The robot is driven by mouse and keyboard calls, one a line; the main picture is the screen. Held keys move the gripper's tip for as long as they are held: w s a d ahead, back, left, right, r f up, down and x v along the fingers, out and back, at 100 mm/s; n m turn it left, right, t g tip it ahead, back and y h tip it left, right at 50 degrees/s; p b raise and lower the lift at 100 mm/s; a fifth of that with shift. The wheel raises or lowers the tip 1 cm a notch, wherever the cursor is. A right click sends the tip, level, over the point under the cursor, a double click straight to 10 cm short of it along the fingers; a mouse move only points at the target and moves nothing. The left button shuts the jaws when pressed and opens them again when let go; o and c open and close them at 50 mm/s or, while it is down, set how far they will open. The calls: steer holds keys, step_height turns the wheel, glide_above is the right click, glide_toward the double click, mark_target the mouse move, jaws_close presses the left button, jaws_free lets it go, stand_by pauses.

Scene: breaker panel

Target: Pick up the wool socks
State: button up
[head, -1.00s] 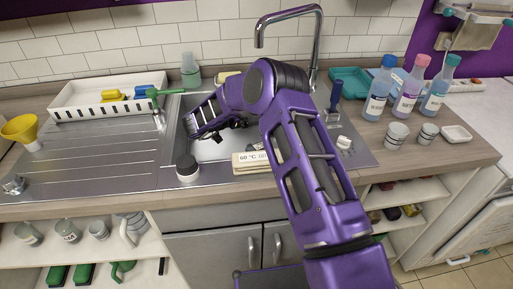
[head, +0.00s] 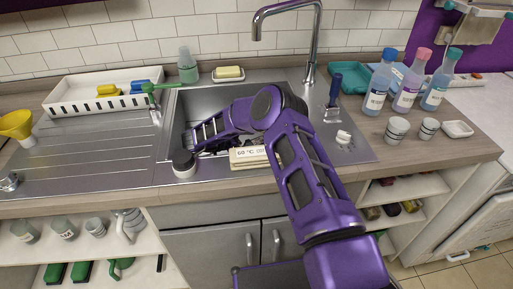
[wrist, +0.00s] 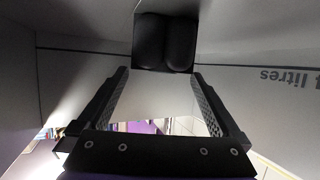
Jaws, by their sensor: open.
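My gripper (head: 203,150) is down inside the steel sink basin (head: 193,103), at its front left. In the wrist view its two dark fingers (wrist: 160,85) stand apart with nothing seen between them. A dark, two-lobed, soft-looking thing (wrist: 165,42) lies beyond the fingertips at the top of that view; I cannot tell for sure that it is the wool socks. No socks can be made out in the head view, where my arm covers much of the basin.
The faucet (head: 316,45) rises behind. A white rack (head: 75,103) is left; several bottles (head: 406,92) stand right. The left drainboard (head: 85,150) is mostly clear.

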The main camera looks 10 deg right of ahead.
steer(key=x, duration=0.5)
steer(key=shift+a, duration=0.1)
steer(key=c, duration=1.4)
